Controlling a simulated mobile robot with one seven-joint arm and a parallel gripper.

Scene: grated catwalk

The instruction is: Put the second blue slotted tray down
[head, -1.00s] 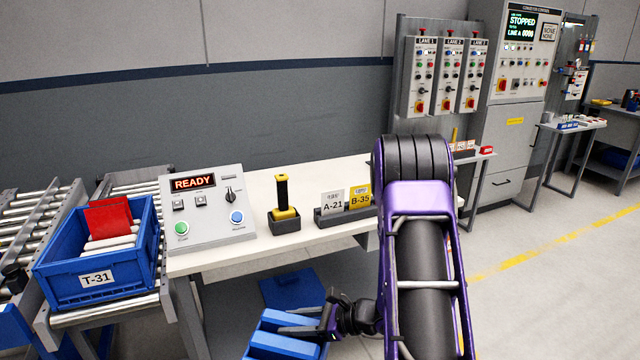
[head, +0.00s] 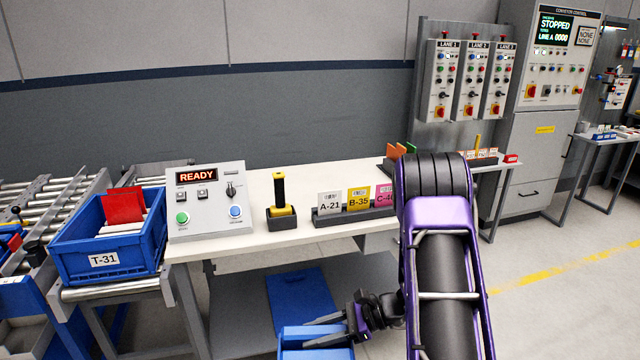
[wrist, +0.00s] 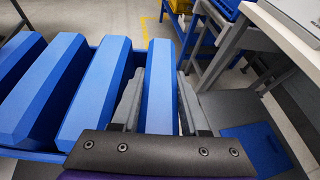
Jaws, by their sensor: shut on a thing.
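The blue slotted tray (head: 315,352) shows at the bottom edge of the head view, in front of the white table and cut off by the frame. In the wrist view the tray (wrist: 88,95) shows as several parallel blue bars with slots between them. My gripper (head: 335,335) is shut on the rightmost bar, with one finger on each side of it; the gripper also shows in the wrist view (wrist: 160,100). The tray's underside is hidden, so I cannot tell whether it touches anything below.
A flat blue panel (head: 300,298) lies low under the white table (head: 255,185). A blue T-31 bin (head: 105,262) stands on the rollers at left. The READY box (head: 208,205), yellow-black handle (head: 280,195) and card rack (head: 340,213) occupy the tabletop. Floor at right is open.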

